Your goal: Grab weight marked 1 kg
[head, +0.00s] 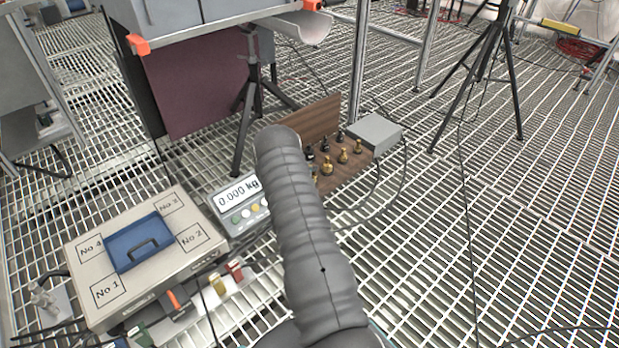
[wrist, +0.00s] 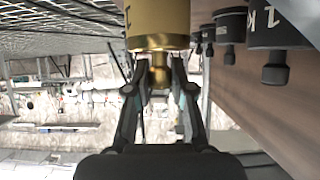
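Small black and gold weights stand in rows on a brown wooden stand, with gold weights (head: 342,156) in front and black weights (head: 324,146) behind. In the wrist view a gold weight (wrist: 158,20) has its knob between the two fingers of my gripper (wrist: 158,72). The fingers sit close on both sides of the knob and look shut on it. Only part of a mark, like a "1", shows on this weight. A black weight (wrist: 277,30) at right reads "1 K", cut off. My arm hides the gripper in the head view.
The wooden stand (head: 310,118) has a raised back board and a grey box (head: 375,133) beside it. A scale (head: 238,203) reads 0.000 kg. A case (head: 100,282) with numbered squares and a blue-lidded middle lies left. Tripod legs (head: 243,125) stand behind. Grating at right is mostly clear.

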